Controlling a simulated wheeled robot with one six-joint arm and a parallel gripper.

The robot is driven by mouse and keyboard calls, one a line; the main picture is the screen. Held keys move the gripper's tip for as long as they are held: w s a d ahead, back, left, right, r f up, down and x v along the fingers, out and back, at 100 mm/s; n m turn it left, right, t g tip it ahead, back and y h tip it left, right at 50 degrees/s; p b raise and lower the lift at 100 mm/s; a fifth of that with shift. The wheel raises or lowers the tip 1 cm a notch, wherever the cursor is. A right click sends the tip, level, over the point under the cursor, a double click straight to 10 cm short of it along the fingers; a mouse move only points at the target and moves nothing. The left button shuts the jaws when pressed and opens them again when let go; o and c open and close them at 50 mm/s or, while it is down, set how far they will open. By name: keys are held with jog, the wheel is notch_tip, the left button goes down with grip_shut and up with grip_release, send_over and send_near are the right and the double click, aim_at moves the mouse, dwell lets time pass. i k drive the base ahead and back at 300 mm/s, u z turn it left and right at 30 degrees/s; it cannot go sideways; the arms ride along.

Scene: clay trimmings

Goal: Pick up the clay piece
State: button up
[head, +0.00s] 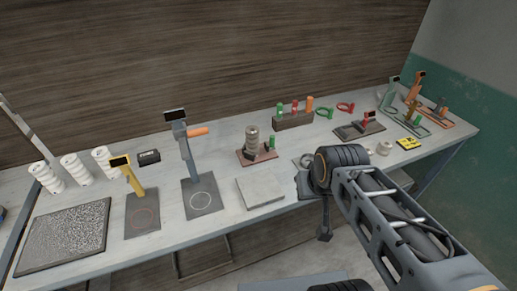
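I cannot single out a clay piece for certain in the head view. A pale grey square slab (261,192) lies flat near the front edge of the workbench (225,222), left of my arm. I cannot tell whether it is clay. My arm reaches in from the lower right and its dark joint covers part of the bench's front edge. My gripper's fingers do not show, so I cannot see whether they hold anything.
A dark speckled mat (65,236) lies at the left. White ribbed cylinders (76,170) stand behind it. A tall grey stand (184,150), a yellow stand (133,178) and a ribbed grey stack (252,143) stand along the bench. A yellow sign (408,143) lies right.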

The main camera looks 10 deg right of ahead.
aim_at(252, 134)
jog(key=z, duration=0.9)
jog(key=i, duration=0.4)
jog(key=u, duration=3.2)
